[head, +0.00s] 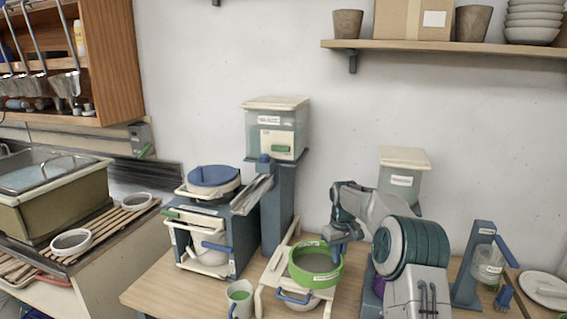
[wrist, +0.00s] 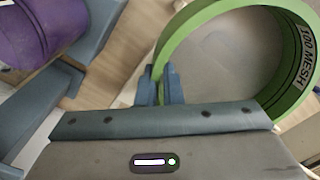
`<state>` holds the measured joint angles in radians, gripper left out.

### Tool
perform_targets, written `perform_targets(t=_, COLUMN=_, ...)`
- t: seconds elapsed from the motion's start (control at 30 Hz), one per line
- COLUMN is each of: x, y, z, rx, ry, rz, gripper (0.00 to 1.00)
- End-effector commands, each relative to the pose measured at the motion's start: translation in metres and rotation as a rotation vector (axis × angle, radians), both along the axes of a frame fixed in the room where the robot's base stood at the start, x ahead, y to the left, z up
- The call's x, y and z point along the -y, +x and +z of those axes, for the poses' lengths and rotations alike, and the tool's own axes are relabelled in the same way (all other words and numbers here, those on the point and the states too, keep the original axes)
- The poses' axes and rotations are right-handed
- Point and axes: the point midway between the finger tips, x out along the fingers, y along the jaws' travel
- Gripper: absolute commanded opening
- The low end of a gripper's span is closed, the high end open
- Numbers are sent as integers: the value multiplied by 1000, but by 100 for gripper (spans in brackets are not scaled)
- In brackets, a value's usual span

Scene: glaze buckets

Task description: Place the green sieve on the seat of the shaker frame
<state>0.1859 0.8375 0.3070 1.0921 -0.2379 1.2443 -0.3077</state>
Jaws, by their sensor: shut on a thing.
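The green sieve (head: 316,281), a round ring with a grey mesh, is over the cream shaker frame (head: 268,276) on the table. In the wrist view its green rim (wrist: 178,32) carries a "100 MESH" label. My gripper (head: 341,240) is shut on the sieve's rim, and the fingers (wrist: 166,76) pinch it from both sides in the wrist view. The sieve looks roughly level. A pale bowl (head: 300,303) shows under it, inside the frame. The sieve hides the frame's seat, and I cannot tell whether it touches it.
A mug (head: 239,299) with green contents stands left of the frame. A blue stand with a clear bin (head: 276,140) rises behind it. A blue cabinet with a lidded pot (head: 212,181) is further left. A purple container (wrist: 38,30) is close beside my gripper.

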Motion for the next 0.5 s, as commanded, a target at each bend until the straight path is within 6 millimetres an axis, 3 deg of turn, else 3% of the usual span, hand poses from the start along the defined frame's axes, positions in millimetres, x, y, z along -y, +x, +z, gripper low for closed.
perform_targets(t=0.5, x=-12, y=-108, z=-69, rx=-3, ry=-3, rz=-203, gripper=0)
